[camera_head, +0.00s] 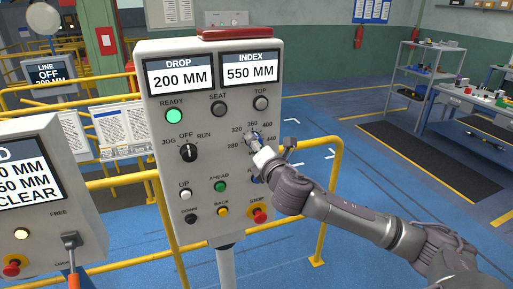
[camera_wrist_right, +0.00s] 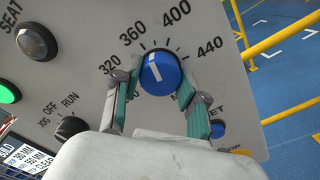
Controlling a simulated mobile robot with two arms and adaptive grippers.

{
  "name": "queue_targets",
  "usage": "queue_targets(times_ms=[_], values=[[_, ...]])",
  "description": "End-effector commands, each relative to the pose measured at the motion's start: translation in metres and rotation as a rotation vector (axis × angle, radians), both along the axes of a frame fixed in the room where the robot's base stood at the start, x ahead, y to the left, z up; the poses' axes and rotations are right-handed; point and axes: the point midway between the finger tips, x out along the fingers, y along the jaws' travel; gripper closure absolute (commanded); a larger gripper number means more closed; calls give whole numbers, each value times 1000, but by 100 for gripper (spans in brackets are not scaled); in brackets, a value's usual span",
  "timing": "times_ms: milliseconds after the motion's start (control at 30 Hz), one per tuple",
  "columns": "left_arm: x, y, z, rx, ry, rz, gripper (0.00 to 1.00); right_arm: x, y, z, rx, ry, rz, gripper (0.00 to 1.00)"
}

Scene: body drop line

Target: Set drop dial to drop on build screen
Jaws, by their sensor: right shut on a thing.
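The blue drop dial (camera_wrist_right: 160,74) has a white mark pointing roughly towards 360 on the surrounding scale. My right gripper (camera_wrist_right: 158,92) is shut on the dial, with a teal finger pad on each side. In the head view the right gripper (camera_head: 257,147) reaches the panel from the lower right and mostly hides the dial. My left gripper is out of view.
A JOG/OFF/RUN selector (camera_head: 188,152) is at OFF, left of the dial. The READY lamp (camera_head: 174,116) is green. A red STOP button (camera_head: 258,214) sits below the gripper. A second panel (camera_head: 30,150) stands left. A yellow rail (camera_head: 330,190) runs behind.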

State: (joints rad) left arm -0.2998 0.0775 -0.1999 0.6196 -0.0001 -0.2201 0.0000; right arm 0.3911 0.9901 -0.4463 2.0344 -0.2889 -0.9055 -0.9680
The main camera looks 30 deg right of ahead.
Motion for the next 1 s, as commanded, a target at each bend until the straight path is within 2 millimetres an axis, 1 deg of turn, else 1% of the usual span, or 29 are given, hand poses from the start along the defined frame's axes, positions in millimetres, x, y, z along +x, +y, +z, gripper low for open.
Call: queue_targets(times_ms=[33,133,200,433,467,500,600,867,1000], values=[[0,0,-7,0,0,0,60,0,1,-4,72,-17,1,92],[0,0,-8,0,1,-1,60,0,0,-3,174,-41,1,92],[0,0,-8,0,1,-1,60,0,0,-2,200,-47,0,92],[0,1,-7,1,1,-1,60,0,0,-1,199,-46,0,92],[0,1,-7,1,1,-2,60,0,0,-1,199,-46,0,54],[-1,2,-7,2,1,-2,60,0,0,-1,199,-46,0,48],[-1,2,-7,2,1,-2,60,0,0,-1,198,-46,0,32],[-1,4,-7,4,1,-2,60,0,0,0,197,-46,-1,32],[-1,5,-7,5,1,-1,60,-7,2,-1,197,-47,1,32]])
